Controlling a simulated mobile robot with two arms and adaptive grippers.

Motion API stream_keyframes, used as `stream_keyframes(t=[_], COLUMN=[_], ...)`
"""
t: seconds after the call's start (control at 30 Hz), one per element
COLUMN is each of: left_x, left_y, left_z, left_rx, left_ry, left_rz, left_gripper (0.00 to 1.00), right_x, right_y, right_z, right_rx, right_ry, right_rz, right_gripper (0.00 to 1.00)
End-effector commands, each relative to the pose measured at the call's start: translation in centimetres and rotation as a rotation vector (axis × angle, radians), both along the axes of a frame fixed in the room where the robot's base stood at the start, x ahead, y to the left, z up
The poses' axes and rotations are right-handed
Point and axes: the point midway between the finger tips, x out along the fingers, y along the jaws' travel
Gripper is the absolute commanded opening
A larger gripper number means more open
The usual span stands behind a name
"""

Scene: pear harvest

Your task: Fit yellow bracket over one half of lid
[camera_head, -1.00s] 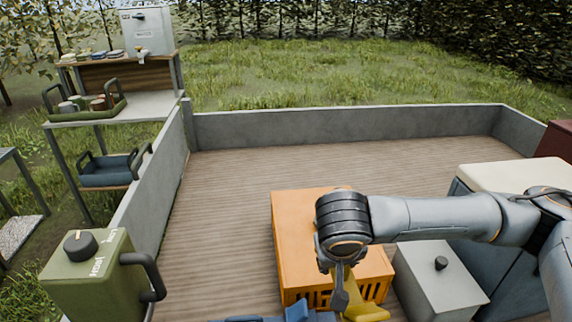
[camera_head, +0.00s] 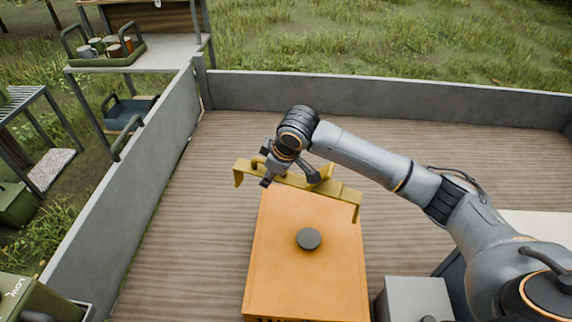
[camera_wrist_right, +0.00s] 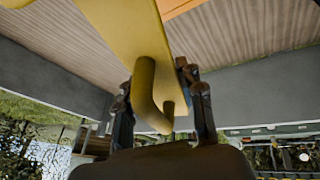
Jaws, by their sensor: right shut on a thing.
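The yellow bracket (camera_head: 342,191) is a long bar with down-turned ends. It is over or just beyond the far edge of the orange lid (camera_head: 283,262), which has a dark round knob (camera_head: 309,239) at its middle. I cannot tell whether the bracket touches the lid. My right gripper (camera_head: 293,177) is shut on the bracket. In the right wrist view its two fingers (camera_wrist_right: 163,108) are on either side of the bracket's bent yellow handle (camera_wrist_right: 147,90), and a corner of orange (camera_wrist_right: 181,7) shows at the top. My left gripper is not in view.
A grey box (camera_head: 415,297) with a dark knob stands right of the orange box. Grey walls (camera_head: 400,98) edge the plank floor (camera_head: 215,190). A green box marked LOW (camera_head: 25,300) is at lower left. The floor beyond the bracket is clear.

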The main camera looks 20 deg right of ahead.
Motion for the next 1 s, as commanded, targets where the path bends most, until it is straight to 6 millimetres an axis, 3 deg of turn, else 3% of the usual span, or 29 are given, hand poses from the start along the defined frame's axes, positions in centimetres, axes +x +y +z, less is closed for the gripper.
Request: stream_keyframes(t=[0.03, 0.1, 0.27, 0.4, 0.57, 1.0], left_x=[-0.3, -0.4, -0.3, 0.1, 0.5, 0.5], left_y=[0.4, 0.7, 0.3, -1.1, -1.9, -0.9], left_z=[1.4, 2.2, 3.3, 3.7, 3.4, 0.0], left_rx=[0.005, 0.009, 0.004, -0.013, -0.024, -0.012], left_ry=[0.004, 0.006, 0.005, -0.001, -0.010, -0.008], left_rz=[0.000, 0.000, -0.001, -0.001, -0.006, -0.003], left_gripper=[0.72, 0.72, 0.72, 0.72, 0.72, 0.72], right_x=[0.5, 1.1, 1.6, 1.6, 1.7, 1.7], right_y=[-0.8, -1.8, -3.9, -4.9, -5.2, -5.2], right_z=[-0.3, -1.4, -3.7, -4.9, -5.5, -8.2], right_rx=[0.004, 0.004, 0.002, -0.002, -0.004, -0.006], right_ry=[0.011, 0.009, 0.006, 0.001, -0.002, -0.003], right_rz=[0.044, 0.114, 0.226, 0.274, 0.289, 0.288], right_gripper=[0.00, 0.00, 0.00, 0.00, 0.00, 0.00])
